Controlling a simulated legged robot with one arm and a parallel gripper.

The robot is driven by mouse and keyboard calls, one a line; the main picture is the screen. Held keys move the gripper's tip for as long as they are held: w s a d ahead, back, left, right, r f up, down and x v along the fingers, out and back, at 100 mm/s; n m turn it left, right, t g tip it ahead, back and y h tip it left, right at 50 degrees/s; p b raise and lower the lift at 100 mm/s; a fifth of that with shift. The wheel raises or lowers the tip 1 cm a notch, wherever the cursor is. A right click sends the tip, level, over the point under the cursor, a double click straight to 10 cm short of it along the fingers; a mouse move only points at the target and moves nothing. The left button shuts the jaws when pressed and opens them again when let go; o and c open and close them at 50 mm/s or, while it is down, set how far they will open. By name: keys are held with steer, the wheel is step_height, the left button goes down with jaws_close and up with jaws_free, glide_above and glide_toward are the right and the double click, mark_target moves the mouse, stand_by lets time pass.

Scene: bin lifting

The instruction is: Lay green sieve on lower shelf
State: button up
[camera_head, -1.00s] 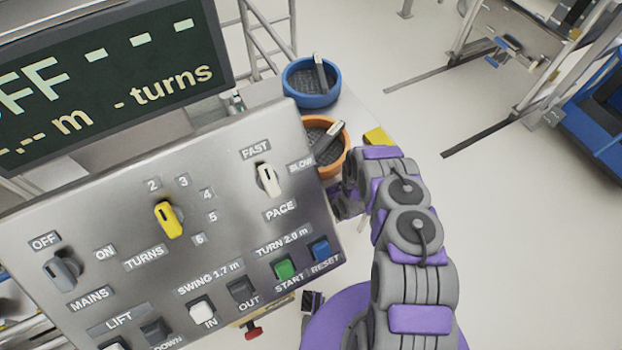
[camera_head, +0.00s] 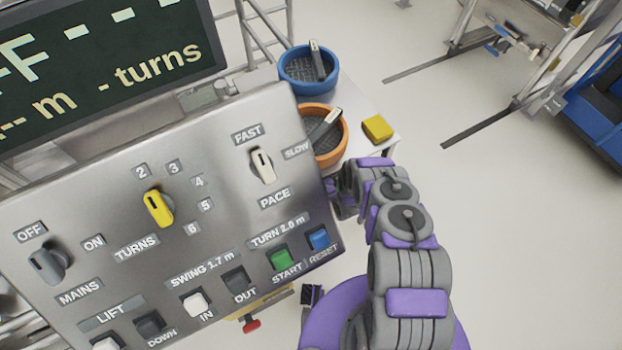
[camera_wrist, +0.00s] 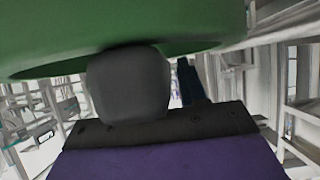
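The green sieve (camera_wrist: 130,25) fills the top of the wrist view, very close, its curved rim running across above my gripper (camera_wrist: 162,82). The thick grey finger touches or overlaps the rim, and a thinner dark finger shows to its right. My gripper appears shut on the green sieve, though the contact itself is hidden. In the head view my gripper (camera_head: 342,192) is partly hidden behind the right edge of the control panel, and the green sieve does not show there. I cannot make out the lower shelf in either view.
A control panel (camera_head: 105,210) with knobs and buttons fills the left, under a dark display (camera_head: 100,75). Beyond it, a white top (camera_head: 362,102) bears a blue sieve (camera_head: 310,90), an orange sieve (camera_head: 344,145) and a yellow block (camera_head: 377,129).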

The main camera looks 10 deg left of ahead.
steer(key=shift+o, duration=1.4)
steer(key=shift+a+f, duration=0.1)
steer(key=shift+a, duration=0.3)
steer(key=shift+s+d+r, duration=0.15)
steer(key=shift+d+r, duration=0.05)
steer(key=shift+d, duration=0.25)
steer(key=p+v, duration=0.3)
steer(key=v, duration=0.8)
steer(key=shift+s+p, duration=0.25)
steer(key=shift+p, duration=0.1)
steer(key=shift+r, duration=0.1)
